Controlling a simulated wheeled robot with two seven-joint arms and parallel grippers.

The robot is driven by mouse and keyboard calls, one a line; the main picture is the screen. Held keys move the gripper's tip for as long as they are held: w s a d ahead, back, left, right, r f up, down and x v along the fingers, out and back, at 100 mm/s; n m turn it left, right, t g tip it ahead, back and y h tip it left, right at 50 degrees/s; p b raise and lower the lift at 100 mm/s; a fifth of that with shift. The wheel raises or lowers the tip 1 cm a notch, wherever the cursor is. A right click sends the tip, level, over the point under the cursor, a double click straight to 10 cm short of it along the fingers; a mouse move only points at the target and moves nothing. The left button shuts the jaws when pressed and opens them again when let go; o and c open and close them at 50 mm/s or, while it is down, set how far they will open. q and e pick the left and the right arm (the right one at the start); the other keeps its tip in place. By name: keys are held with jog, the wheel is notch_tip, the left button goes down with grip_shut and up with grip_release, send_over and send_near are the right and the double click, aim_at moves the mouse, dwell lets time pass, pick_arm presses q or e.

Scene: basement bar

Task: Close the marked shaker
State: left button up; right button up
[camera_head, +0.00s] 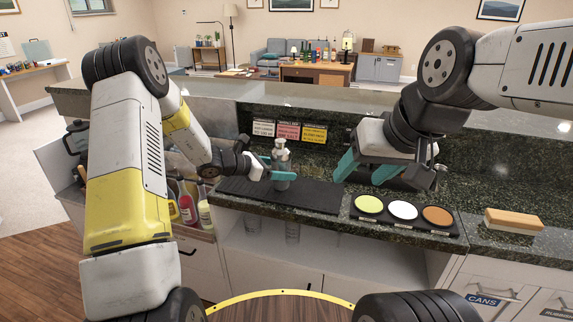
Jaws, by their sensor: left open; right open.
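A small silver shaker (281,156) stands upright on the black bar mat (318,197) at the middle of the counter. Its narrower top is visible, but I cannot tell whether a cap is seated on it, and no mark is clear. My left gripper (276,170) is at the shaker from the left, its teal fingers open and close around or beside the lower body. The contact is too small to make out. My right gripper (368,174) is open and empty, pointing down over the counter to the right of the shaker, its teal fingers well apart.
A black tray with green, white and orange discs (402,211) lies to the right of the mat. A wooden block (513,221) is further right. Three label cards (289,131) stand behind the shaker. Bottles (187,203) sit in a lower well at the left.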

pick_arm(q)
jog(key=v, duration=0.9)
jog(key=shift+s+r, duration=0.1)
jog(key=s+d+r+m+g+y, duration=0.2)
jog(key=s+r+m+g+y, duration=0.15)
jog(key=s+r+m, duration=1)
jog(key=s+a+r+m+t+y, duration=0.1)
jog(key=s+a+r+m+y, duration=0.1)
jog(key=s, duration=0.6)
jog(key=s+a+r+m+t+y, duration=0.2)
jog(key=s+a+m+y, duration=0.2)
jog(key=s+a+m, duration=0.2)
jog(key=s+m, duration=0.2)
jog(key=s, duration=0.1)
jog(key=shift+s+a, duration=0.25)
jog(key=shift+a, duration=0.05)
